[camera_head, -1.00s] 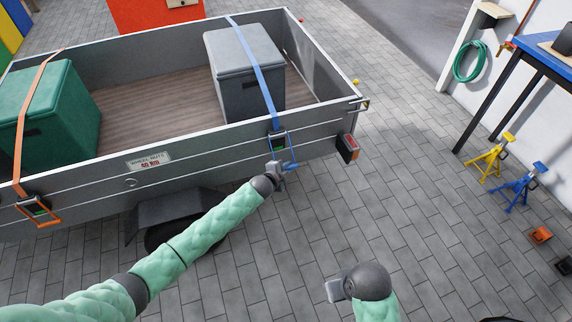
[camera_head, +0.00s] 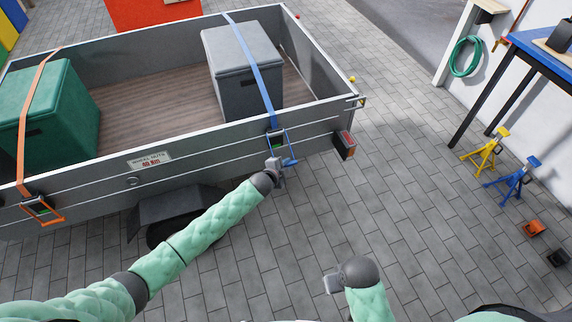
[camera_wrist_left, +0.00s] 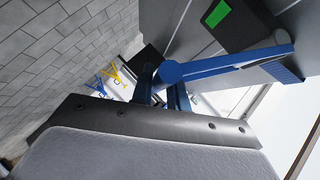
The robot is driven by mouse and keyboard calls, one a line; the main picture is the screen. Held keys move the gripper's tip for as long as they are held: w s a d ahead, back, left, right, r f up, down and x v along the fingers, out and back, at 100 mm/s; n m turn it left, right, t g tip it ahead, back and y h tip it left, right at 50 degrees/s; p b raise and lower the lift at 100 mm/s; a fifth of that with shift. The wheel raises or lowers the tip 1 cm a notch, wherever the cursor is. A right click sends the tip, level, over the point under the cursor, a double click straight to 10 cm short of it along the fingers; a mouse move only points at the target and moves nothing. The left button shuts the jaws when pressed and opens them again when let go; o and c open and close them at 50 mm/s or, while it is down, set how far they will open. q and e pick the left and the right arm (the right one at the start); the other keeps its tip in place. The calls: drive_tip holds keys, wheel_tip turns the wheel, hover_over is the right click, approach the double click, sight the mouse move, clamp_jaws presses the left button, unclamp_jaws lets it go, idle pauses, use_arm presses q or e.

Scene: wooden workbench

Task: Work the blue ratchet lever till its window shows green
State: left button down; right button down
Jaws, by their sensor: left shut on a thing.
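The blue ratchet (camera_head: 277,139) hangs on the trailer's side wall under the blue strap (camera_head: 252,62). Its blue lever (camera_head: 291,161) stands out from the wall, and in the left wrist view the lever (camera_wrist_left: 235,60) crosses the upper right. The ratchet's window (camera_wrist_left: 218,13) shows green there. My left gripper (camera_head: 277,164) is shut on the lever's end; its fingers (camera_wrist_left: 160,88) sit on both sides of the round blue part in the wrist view. My right gripper (camera_head: 332,284) is low over the paving, away from the trailer; its jaws are unclear.
An orange ratchet (camera_head: 40,208) hangs at the left on an orange strap over a green box (camera_head: 50,125). A grey box (camera_head: 245,85) sits under the blue strap. Yellow and blue stands (camera_head: 515,180) are at the right. The paving (camera_head: 400,200) beside the trailer is clear.

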use_arm(q)
drive_tip(key=shift+w+r, duration=0.1)
drive_tip(key=shift+r, duration=0.1)
use_arm(e)
drive_tip(key=shift+f, duration=0.15)
use_arm(q)
drive_tip(key=c, duration=1.4)
unclamp_jaws()
drive_tip(key=shift+o, duration=0.2)
drive_tip(key=shift+f, duration=0.1)
